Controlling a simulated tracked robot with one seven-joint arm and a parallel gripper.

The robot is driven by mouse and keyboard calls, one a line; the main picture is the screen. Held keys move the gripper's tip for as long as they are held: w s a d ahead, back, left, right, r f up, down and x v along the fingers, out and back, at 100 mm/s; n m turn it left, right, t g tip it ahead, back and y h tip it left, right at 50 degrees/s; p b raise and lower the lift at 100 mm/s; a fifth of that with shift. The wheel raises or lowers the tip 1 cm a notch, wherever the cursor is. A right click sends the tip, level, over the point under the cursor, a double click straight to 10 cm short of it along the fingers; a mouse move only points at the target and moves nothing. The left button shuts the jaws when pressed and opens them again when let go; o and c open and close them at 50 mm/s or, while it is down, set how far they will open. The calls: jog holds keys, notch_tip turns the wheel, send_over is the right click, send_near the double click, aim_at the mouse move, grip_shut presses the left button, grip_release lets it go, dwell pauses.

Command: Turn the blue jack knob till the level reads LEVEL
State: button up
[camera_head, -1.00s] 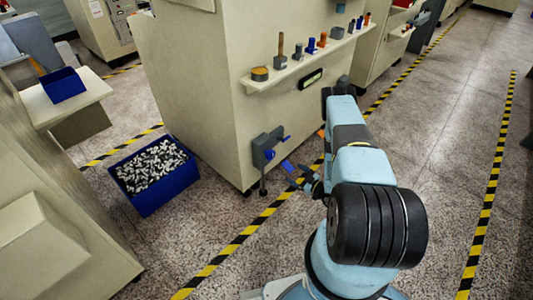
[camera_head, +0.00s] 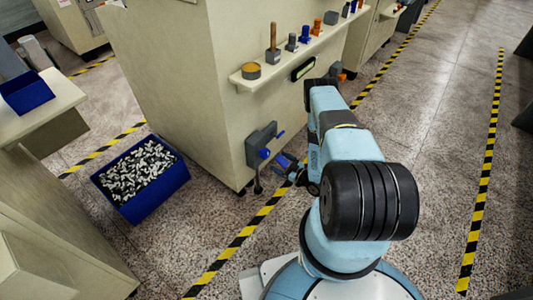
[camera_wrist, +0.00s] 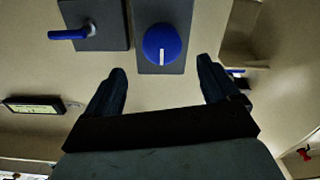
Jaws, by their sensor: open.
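The blue jack knob (camera_wrist: 162,45) is round with a white mark and sits on a grey plate in the wrist view. It also shows low on the cream cabinet in the head view (camera_head: 264,153). My gripper (camera_wrist: 162,70) is open and empty, its two dark fingers pointing toward the knob. The knob lies beyond the fingertips, roughly centred between them, and appears not touched. The level (camera_wrist: 34,106) is a black-framed window with a greenish face at the left of the wrist view. It also shows under the shelf in the head view (camera_head: 303,69). Its reading is too small to tell.
A blue lever (camera_wrist: 69,34) on a grey block is beside the knob. A shelf (camera_head: 285,60) with several small tools and pegs juts out above. A blue bin (camera_head: 158,201) of small parts stands on the floor left of the cabinet. Striped floor tape runs past my base.

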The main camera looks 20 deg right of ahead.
aim_at(268, 154)
jog(key=x, duration=0.9)
jog(key=shift+w+a, duration=0.15)
jog(key=shift+a, duration=0.15)
jog(key=c, duration=0.9)
jog(key=shift+d, duration=0.3)
jog(key=shift+c, duration=0.4)
jog(key=shift+a, duration=0.15)
jog(key=shift+w+r, duration=0.1)
jog(key=shift+w, duration=0.05)
